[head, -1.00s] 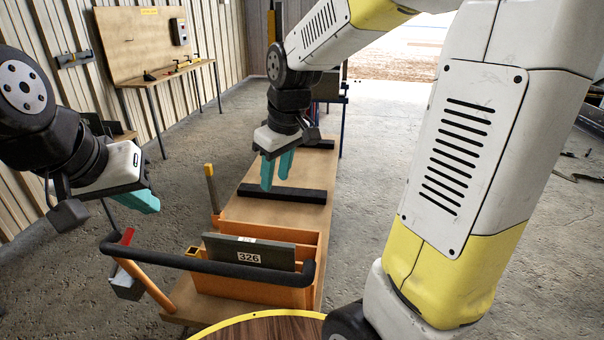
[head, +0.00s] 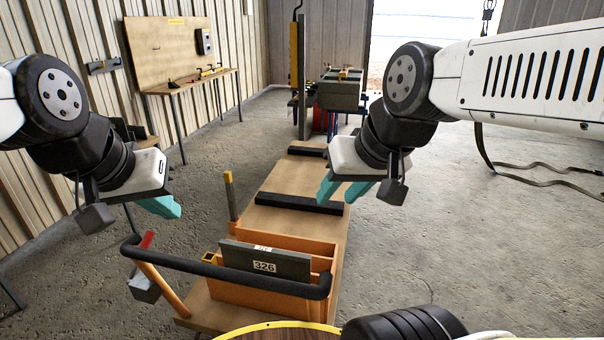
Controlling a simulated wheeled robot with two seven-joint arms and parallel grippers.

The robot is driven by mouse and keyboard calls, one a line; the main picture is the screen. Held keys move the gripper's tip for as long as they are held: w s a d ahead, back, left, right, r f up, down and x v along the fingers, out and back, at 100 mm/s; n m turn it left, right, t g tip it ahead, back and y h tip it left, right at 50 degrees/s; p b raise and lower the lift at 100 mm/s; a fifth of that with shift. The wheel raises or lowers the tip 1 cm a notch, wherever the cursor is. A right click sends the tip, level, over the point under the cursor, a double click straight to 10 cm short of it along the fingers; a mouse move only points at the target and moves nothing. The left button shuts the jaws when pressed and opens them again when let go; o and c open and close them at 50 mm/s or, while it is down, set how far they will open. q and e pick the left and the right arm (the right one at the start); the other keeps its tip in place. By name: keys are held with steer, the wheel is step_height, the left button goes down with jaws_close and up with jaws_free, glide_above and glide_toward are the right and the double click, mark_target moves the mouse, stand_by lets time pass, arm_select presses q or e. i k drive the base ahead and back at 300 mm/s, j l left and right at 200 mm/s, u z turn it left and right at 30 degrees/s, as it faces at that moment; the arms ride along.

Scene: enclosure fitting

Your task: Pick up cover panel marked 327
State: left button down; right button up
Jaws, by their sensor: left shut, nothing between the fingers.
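A grey panel (head: 290,264) marked 326 stands upright in the orange holder (head: 240,297) at the near end of the cart. A small second label shows on its top edge, too small to read. I see no panel that reads 327. My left gripper (head: 162,207) is shut and empty, left of the cart and above the floor. My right gripper (head: 341,191) hangs in the air near the cart's right edge, beyond the holder. Its two teal fingers look apart, with nothing between them.
The wooden cart (head: 283,222) carries black strips (head: 300,203) and has a black handlebar (head: 210,270) in front of the panel. An upright post (head: 230,195) rises at its left. Behind it stands a blue-legged stand (head: 340,95) with grey items. A workbench (head: 190,82) lines the left wall.

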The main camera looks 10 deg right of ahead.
mark_target(118, 123)
steer(key=u, duration=0.95)
steer(key=j+u, duration=0.2)
steer(key=u, duration=0.25)
steer(key=i+j+u, duration=0.2)
steer(key=i+j, duration=0.35)
steer(key=j, duration=0.25)
steer(key=i+j+u, duration=0.2)
steer(key=i+j, duration=0.45)
steer(key=i+j+z, duration=0.15)
steer(key=i, duration=0.2)
steer(key=i+z, duration=0.15)
steer(key=i, duration=0.25)
steer(key=i+j+z, duration=0.15)
steer(key=i+l+z, duration=0.2)
steer(key=i+z, duration=0.25)
steer(key=i+l+z, duration=0.1)
steer(key=i+z, duration=0.35)
steer(key=i+j+z, duration=0.1)
steer(key=i+z, duration=0.35)
steer(key=i+j+z, duration=0.25)
steer(key=i+z, duration=0.15)
steer(key=i+l+u, duration=0.1)
steer(key=i, duration=0.6)
steer(key=i+l+u, duration=0.1)
steer(key=i, duration=0.6)
steer(key=i+j, duration=0.2)
steer(key=i, duration=0.4)
steer(key=i+j+u, duration=0.1)
steer(key=i, duration=0.5)
steer(key=j, duration=0.1)
